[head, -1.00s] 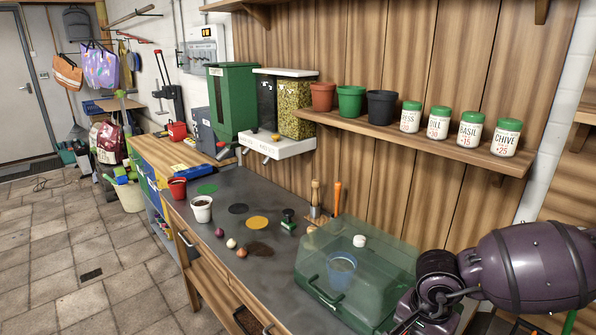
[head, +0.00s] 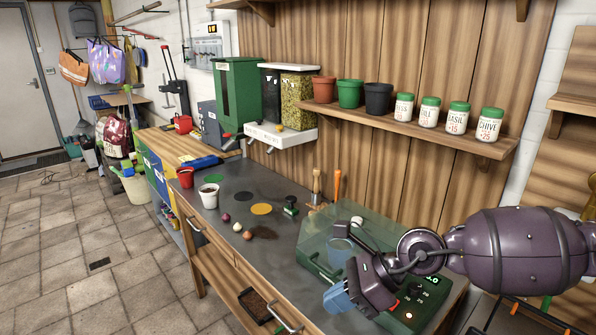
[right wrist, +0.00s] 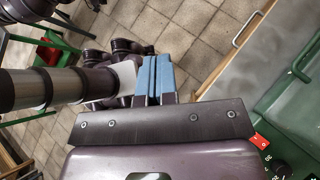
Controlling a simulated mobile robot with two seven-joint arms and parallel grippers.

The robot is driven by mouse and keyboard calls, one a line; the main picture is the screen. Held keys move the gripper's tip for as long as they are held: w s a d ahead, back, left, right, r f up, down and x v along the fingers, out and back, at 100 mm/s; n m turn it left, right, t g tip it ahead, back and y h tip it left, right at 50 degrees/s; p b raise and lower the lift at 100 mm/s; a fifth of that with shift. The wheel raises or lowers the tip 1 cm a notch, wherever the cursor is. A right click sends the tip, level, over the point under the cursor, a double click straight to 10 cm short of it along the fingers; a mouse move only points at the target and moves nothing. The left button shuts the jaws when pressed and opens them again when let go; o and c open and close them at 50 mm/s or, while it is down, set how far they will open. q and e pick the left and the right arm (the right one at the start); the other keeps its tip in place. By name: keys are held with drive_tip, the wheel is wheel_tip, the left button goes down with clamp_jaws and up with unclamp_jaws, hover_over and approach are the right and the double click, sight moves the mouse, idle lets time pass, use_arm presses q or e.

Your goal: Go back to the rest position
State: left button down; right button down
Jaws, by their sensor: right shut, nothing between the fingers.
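My right arm comes in from the right in the head view. My left gripper is not seen in either view.
A shelf (head: 420,126) above holds pots and labelled jars. The tiled floor (head: 80,240) at left is clear.

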drive_tip(key=w+a+r+m+t+y, duration=0.3)
drive_tip(key=a+r+m+t+y, duration=0.35)
drive_tip(key=m, duration=0.65)
drive_tip(key=w+d+f+m+t+h, duration=0.2)
drive_tip(key=d+f+m+t+h, duration=0.4)
drive_tip(key=m, duration=0.9)
drive_tip(key=w+d+f+m+t+h, duration=0.1)
drive_tip(key=d+f+m+t+h, duration=0.4)
drive_tip(key=d+m, duration=0.65)
drive_tip(key=s+d+f+m+g+h, duration=0.2)
drive_tip(key=s+d+f+m, duration=0.3)
drive_tip(key=s+f, duration=0.5)
drive_tip(key=s+d+f+m+g+h, duration=0.3)
drive_tip(key=s+d+f+m, duration=0.2)
drive_tip(key=s+f, duration=0.6)
drive_tip(key=shift+f+m+h, duration=0.35)
drive_tip(key=shift+f+m, duration=0.2)
drive_tip(key=shift+m, duration=0.4)
